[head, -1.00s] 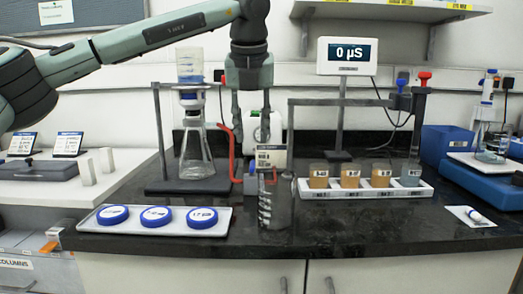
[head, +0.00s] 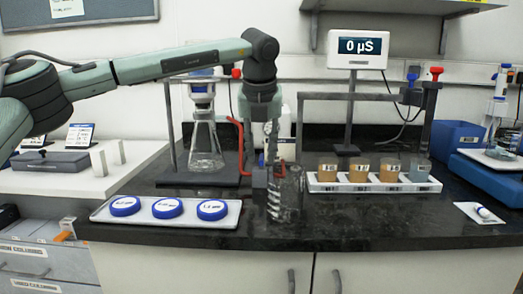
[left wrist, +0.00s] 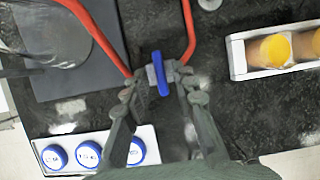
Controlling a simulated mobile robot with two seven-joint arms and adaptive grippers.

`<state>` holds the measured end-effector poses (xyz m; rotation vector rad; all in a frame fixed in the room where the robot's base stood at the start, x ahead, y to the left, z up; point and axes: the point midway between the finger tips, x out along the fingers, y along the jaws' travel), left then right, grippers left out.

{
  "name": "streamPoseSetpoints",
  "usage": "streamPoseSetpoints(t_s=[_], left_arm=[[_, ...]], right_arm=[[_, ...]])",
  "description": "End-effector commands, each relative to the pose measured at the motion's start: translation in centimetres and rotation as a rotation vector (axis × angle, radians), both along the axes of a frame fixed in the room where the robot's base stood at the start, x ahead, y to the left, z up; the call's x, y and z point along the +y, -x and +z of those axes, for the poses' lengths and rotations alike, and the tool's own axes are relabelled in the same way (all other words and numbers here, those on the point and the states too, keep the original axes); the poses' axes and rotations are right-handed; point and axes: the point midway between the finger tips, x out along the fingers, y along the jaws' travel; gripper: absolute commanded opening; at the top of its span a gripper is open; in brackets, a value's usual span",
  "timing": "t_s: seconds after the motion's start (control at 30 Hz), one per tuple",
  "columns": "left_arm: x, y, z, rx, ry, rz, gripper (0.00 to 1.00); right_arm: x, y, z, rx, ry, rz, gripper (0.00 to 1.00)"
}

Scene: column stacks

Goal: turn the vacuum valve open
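The vacuum valve (left wrist: 161,73) shows in the left wrist view as a blue bar-shaped handle on a small grey body, joined to red tubing (left wrist: 97,35) on both sides. My left gripper (left wrist: 158,90) is open, with one finger on each side of the blue handle. I cannot tell whether the fingers touch it. In the head view my left gripper (head: 268,158) points down by the red tube and largely hides the valve. My right gripper is not in view.
A clear flask (head: 206,150) stands on a dark base left of the gripper. A clear vessel (head: 288,198) stands close at its right front. A white rack (head: 330,187) with filled beakers is to the right. A tray (head: 150,220) with blue-rimmed discs lies front left.

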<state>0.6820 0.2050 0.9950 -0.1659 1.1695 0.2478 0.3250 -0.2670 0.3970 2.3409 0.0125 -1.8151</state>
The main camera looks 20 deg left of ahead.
Motion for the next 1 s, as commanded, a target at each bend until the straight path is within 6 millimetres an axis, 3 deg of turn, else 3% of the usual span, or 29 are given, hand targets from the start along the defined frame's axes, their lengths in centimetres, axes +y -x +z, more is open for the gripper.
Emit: streamPoseSetpoints(t_s=[0.2, 0.63, 1.0], left_arm=[[0.0, 0.0, 0.0, 0.000, 0.000, 0.000, 0.00], [-0.1, 0.0, -0.1, 0.001, 0.001, 0.038, 0.00], [-0.5, -0.1, -0.3, 0.001, -0.001, 0.287, 0.00]], right_arm=[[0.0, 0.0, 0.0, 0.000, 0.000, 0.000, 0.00], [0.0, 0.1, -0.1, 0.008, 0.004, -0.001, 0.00], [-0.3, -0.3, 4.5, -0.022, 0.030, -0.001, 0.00]])
